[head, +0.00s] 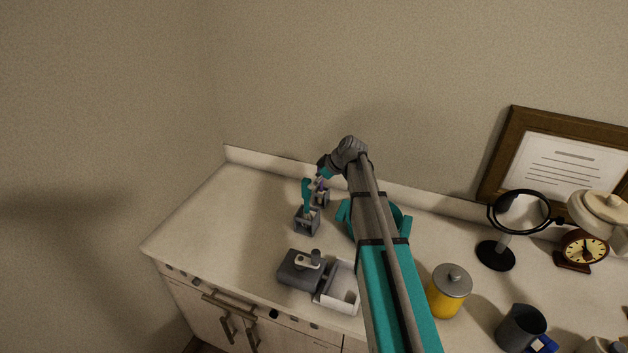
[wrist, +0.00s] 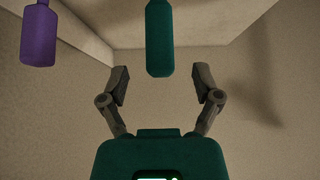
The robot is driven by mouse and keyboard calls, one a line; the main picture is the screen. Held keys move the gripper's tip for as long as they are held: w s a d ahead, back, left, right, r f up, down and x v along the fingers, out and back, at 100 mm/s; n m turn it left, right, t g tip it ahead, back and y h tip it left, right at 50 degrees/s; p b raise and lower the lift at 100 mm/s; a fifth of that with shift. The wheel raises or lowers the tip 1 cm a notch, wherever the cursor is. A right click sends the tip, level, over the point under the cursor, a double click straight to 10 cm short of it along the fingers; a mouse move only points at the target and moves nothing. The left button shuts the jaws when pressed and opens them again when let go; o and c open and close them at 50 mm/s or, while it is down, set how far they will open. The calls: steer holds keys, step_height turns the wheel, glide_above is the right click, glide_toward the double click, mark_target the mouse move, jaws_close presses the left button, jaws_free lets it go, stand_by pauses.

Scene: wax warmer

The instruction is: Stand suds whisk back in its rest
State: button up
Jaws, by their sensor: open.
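Two handled tools stand near the back left of the counter, and I cannot tell which is the suds whisk. A teal handle (head: 307,197) rises from a grey block-like rest (head: 307,222). A purple handle (head: 317,185) is at a second grey rest (head: 321,199) just behind. In the wrist view the teal-green handle (wrist: 159,38) lies ahead, centred between the fingers, and the purple handle (wrist: 38,32) is off to the left. My gripper (wrist: 161,85) is open and empty; in the head view it (head: 324,172) is just above the tools. Their lower ends are hidden.
The grey warmer (head: 297,268) and a white tray (head: 339,289) stand in front. A yellow jar (head: 449,292), mirror (head: 521,212), clock (head: 583,249) and mug (head: 520,328) are right. The counter's left end is clear.

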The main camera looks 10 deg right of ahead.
steer(key=shift+p+v, duration=1)
steer(key=shift+v, duration=0.35)
steer(key=shift+s+d+r+p, duration=0.25)
steer(key=shift+r+p, duration=0.1)
steer(key=shift+r, duration=0.1)
stand_by(0.7)
steer(key=s+a+f+m+g+h, duration=0.25)
steer(key=s+m, duration=0.35)
steer(key=s, duration=0.6)
steer(key=s+a+f+m+g+h, duration=0.1)
steer(key=s+a+f+m+h, duration=0.25)
steer(key=s, duration=0.85)
steer(key=shift+m+g, duration=0.45)
steer(key=shift+m, duration=0.4)
steer(key=s+f+b, duration=0.1)
steer(key=f+b, duration=0.1)
steer(key=b, duration=0.1)
steer(key=s+f+b, duration=0.1)
steer(key=f+b, duration=0.2)
steer(key=d+f+b, duration=0.1)
steer(key=f+b, duration=0.2)
steer(key=b, duration=0.1)
steer(key=shift+s+f, duration=0.1)
steer(key=shift+s, duration=0.3)
steer(key=shift+a, duration=0.1)
